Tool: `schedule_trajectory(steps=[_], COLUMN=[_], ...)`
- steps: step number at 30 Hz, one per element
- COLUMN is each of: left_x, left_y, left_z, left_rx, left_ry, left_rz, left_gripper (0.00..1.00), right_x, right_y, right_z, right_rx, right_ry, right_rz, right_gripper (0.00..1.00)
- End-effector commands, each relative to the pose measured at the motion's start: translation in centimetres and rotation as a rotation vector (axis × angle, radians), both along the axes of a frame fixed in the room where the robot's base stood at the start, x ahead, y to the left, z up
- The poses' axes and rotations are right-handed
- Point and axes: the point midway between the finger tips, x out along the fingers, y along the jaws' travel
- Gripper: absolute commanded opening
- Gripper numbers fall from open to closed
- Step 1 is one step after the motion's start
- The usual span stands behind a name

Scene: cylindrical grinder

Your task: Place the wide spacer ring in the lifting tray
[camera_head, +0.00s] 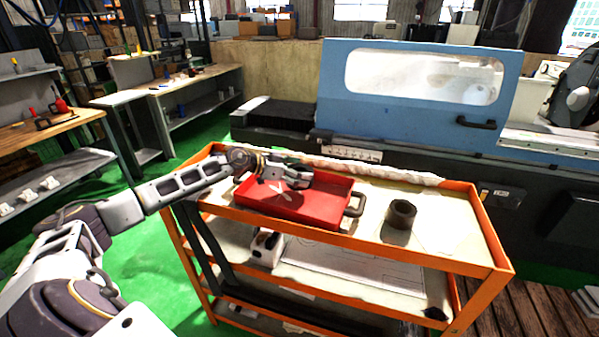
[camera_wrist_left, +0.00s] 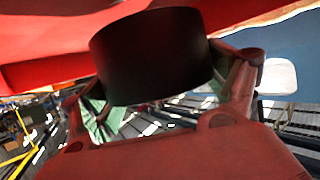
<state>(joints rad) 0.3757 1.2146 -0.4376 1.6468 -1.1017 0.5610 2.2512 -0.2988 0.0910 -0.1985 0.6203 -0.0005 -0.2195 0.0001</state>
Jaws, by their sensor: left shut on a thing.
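My left gripper (camera_head: 298,177) is over the red tray (camera_head: 322,207), which has dark handles and sits on the cart's top shelf. In the left wrist view the gripper is shut on a dark, smooth ring (camera_wrist_left: 152,58), with a finger at each side of it. The red tray (camera_wrist_left: 40,72) fills the top of that view, close to the ring; I cannot tell whether they touch. The held ring is hard to make out in the head view. Another dark ring (camera_head: 400,212) stands upright on the cart top, right of the tray. My right gripper is out of view.
The orange-framed cart (camera_head: 480,255) has lower shelves with papers and small items. A rolled pale cloth (camera_head: 370,168) lies along its back edge. The blue grinder (camera_head: 420,115) stands close behind. The cart top around the second ring is mostly clear. Workbenches (camera_head: 160,90) stand at left.

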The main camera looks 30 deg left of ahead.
Motion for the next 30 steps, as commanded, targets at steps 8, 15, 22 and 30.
schedule_trajectory(steps=[8,15,22,30], left_x=[0.1,0.2,0.2,0.0], left_y=[0.0,0.1,0.0,0.0], left_z=[-1.6,-2.9,-2.9,-3.7], left_rx=[-0.005,-0.003,-0.002,0.0], left_ry=[-0.008,-0.01,-0.01,0.001], left_rz=[0.002,0.003,0.003,0.0], left_gripper=[0.16,0.16,0.16,0.98], right_x=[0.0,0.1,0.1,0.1], right_y=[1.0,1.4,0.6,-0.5], right_z=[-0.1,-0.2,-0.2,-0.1], right_rx=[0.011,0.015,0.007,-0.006], right_ry=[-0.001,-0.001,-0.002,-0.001], right_rz=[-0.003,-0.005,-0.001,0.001], right_gripper=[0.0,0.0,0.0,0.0])
